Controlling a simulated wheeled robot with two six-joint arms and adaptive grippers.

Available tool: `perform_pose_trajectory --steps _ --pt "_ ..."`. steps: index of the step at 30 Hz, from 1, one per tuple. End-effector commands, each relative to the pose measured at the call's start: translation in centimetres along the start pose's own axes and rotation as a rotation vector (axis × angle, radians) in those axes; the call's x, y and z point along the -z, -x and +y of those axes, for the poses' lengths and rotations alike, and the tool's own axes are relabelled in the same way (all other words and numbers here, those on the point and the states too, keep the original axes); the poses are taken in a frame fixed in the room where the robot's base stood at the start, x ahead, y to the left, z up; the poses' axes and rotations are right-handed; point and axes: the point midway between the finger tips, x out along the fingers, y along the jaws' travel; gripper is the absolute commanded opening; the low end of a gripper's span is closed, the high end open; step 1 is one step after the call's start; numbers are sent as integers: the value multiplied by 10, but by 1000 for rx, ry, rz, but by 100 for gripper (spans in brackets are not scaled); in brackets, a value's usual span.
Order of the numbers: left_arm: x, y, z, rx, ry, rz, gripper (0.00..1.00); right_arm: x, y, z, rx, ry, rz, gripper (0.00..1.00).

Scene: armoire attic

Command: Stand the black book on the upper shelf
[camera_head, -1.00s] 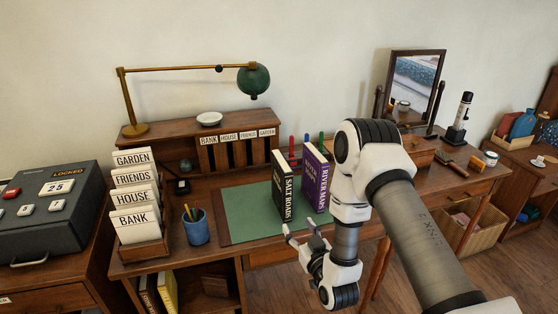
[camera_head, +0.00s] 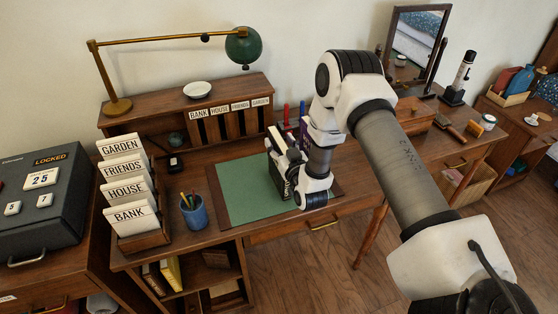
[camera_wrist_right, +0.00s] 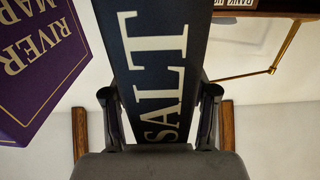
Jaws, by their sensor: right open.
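The black book (camera_head: 277,180), lettered SALT ROADS, stands upright on the green desk mat, partly hidden behind my right gripper (camera_head: 287,160). In the right wrist view the black book (camera_wrist_right: 155,50) fills the middle, with SALT readable on its spine. My right gripper (camera_wrist_right: 160,100) is open, with one finger on each side of the spine. I cannot tell whether the fingers touch the book. Under the desk's left part, an open shelf (camera_head: 208,280) holds a few books. My left gripper is not in view.
A purple book (camera_wrist_right: 40,65), RIVER MAPS, stands right beside the black one, mostly hidden in the head view. A pencil cup (camera_head: 194,212) and a card rack (camera_head: 145,240) stand to the left. The mat's left part (camera_head: 235,190) is clear.

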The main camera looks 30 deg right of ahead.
Motion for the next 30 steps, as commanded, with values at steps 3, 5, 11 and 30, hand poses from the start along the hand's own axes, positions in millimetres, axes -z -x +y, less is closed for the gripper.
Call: perform_pose_trajectory --steps 3,5,11,30 --pt "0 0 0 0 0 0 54 -1 -2 0 0 0 -1 58" --pt "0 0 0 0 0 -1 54 -1 -2 0 0 0 -1 58" --pt "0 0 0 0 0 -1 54 -1 -2 0 1 0 -1 0" --pt "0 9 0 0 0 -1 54 16 -10 -3 3 0 0 0"
